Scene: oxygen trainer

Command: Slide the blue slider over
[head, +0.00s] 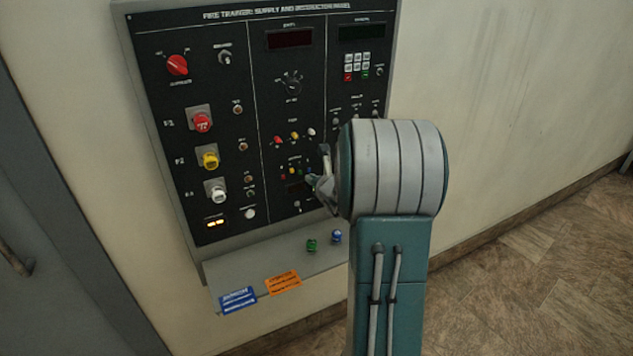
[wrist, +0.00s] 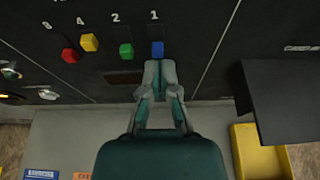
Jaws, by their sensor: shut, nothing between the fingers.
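The blue slider (wrist: 157,49) is a small blue block under the number 1, at the right end of a row on the black panel. My gripper (wrist: 159,68) is shut and empty. Its fingertips are just below the blue slider in the wrist view; I cannot tell whether they touch it. In the head view my gripper (head: 321,182) is close to the lower right of the panel, and my arm hides part of that area.
Beside the blue slider are a green slider (wrist: 126,50), a yellow slider (wrist: 89,42) and a red slider (wrist: 70,55). A grey ledge (head: 240,271) juts out below the panel, holding a green knob (head: 312,245) and a blue knob (head: 336,236). A black box (wrist: 290,100) and yellow bin (wrist: 244,150) are at right.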

